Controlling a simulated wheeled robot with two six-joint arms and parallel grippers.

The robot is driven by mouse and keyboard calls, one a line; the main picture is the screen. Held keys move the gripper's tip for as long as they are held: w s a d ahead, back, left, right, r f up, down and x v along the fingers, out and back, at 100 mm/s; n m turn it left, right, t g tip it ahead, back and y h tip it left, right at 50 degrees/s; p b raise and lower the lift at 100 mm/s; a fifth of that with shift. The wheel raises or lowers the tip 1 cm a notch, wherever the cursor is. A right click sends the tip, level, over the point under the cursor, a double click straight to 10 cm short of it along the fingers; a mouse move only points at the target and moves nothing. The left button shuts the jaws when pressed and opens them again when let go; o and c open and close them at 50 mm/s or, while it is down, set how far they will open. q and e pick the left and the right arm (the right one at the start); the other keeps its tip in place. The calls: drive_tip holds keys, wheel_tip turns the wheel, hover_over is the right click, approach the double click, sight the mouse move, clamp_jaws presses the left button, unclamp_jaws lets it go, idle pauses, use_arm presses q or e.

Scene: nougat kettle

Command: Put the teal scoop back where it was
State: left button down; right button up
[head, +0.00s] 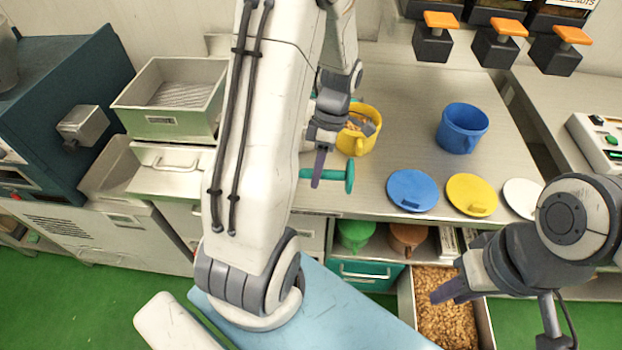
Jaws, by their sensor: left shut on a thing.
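The teal scoop (349,178) is in my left gripper (318,172), over the front edge of the steel counter. A teal bar shows on both sides of the gripper's purple finger, with a rounded teal end to its right. The rest of the scoop is hidden by my arm and gripper. My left gripper is shut on it. A yellow pot (368,143) with brown pieces in it stands just behind. My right gripper (452,290) hangs over a bin of nuts (447,325); only one purple finger shows clearly, with nothing visible in it.
A blue pot (462,128) stands on the counter (405,140). Blue (412,191), yellow (471,195) and white (522,198) lids lie along the front. Green (355,235) and brown (407,238) vessels sit on the shelf below. Orange-topped dispensers (502,45) hang behind. A steel tray (172,127) is left.

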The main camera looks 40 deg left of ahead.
use_arm(q)
drive_tip(key=shift+w+a+f, duration=0.1)
drive_tip(key=shift+a+f, duration=0.15)
drive_tip(key=shift+a, duration=0.2)
drive_tip(key=shift+w+a+f, duration=0.1)
drive_tip(key=shift+a+f, duration=0.15)
drive_tip(key=shift+a, duration=0.2)
drive_tip(key=shift+f+p, duration=0.3)
drive_tip(key=shift+f, duration=1.75)
drive_tip(key=shift+f, duration=0.1)
drive_tip(key=c, duration=0.6)
unclamp_jaws()
drive_tip(key=shift+c, duration=0.2)
